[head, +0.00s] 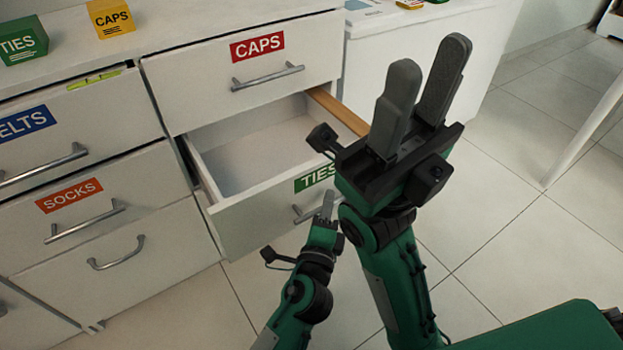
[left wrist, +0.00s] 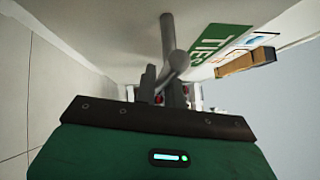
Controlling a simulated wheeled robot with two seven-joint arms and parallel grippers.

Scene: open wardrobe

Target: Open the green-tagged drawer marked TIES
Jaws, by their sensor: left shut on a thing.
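The drawer with the green TIES tag (head: 314,178) is pulled well out, and its empty-looking white inside shows. Its front panel (head: 252,217) carries a metal bar handle (head: 302,215). My left gripper (head: 328,205) is shut on this handle at the drawer front. In the left wrist view, the handle (left wrist: 168,38) runs down between the fingers, with the TIES tag (left wrist: 210,44) to its right. My right gripper (head: 431,58) is raised in front of the drawer's right side, its fingers apart and empty. It hides part of the drawer's right end.
The CAPS drawer (head: 205,78) above is shut. The BELTS drawer (head: 90,110) and SOCKS drawer (head: 88,225) are at the left. A green TIES box (head: 22,40) and a yellow CAPS box (head: 111,18) stand on top. Tiled floor (head: 520,240) is clear at right.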

